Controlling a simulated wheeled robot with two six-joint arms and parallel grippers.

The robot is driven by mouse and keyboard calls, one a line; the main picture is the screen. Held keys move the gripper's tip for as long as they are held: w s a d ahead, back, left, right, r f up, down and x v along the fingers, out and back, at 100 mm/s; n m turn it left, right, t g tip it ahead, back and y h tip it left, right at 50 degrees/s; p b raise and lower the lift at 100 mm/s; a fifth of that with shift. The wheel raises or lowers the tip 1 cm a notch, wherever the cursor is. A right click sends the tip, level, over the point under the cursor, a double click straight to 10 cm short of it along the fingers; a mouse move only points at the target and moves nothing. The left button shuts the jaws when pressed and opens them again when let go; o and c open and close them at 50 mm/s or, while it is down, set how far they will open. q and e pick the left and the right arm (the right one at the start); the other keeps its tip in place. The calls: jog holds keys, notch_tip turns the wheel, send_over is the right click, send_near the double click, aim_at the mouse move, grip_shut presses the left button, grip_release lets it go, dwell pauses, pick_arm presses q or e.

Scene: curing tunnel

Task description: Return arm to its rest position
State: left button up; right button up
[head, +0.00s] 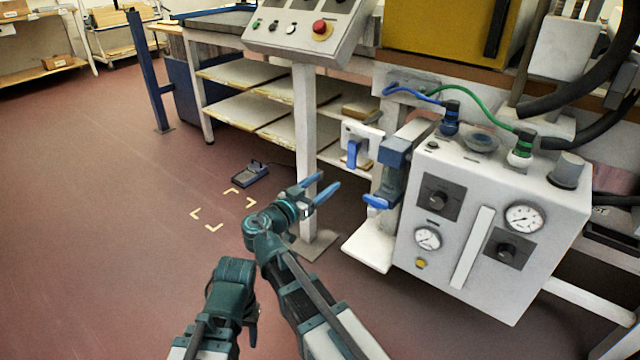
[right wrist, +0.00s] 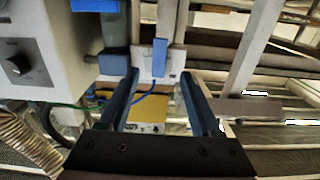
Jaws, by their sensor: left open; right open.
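My right arm reaches up from the bottom middle of the head view. Its gripper (head: 322,186) has two blue fingers, spread apart with nothing between them. It is in front of the control panel's post, left of the white box with gauges. In the right wrist view the same gripper (right wrist: 160,85) is open and empty. A white plate with a blue lever (right wrist: 159,58) shows beyond its fingertips, and I see no contact. My left arm is folded low at the bottom of the head view. Its gripper (head: 252,328) points down and is mostly hidden behind the arm.
The white box (head: 470,215) with gauges, knobs and hoses stands at the right. A control panel (head: 300,25) with a red button sits on a post (head: 305,140). The left floor is clear.

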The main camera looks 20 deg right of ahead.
jog(key=s+d+f+n+g+y, duration=0.2)
jog(key=s+f+n+g+y, duration=0.15)
jog(key=s+f, duration=0.4)
jog(key=s+d+f+n+g+y, duration=0.25)
jog(key=s+f+g+y, duration=0.25)
jog(key=f, duration=0.6)
jog(key=s+a+n+g+y+p, duration=0.1)
jog(key=s+a+n+y+p, duration=0.1)
jog(key=s+a+n, duration=0.45)
jog(key=s+a+n+g+y+p, duration=0.1)
jog(key=s+a+n+g+y, duration=0.2)
jog(key=a, duration=0.7)
notch_tip(320, 180, up, 38)
jog(key=s+m+t+p, duration=0.1)
jog(key=p, duration=3.7)
jog(key=shift+s+a, duration=0.4)
jog(key=shift+a, duration=0.05)
jog(key=shift+t, duration=0.25)
jog(key=shift+c, duration=0.2)
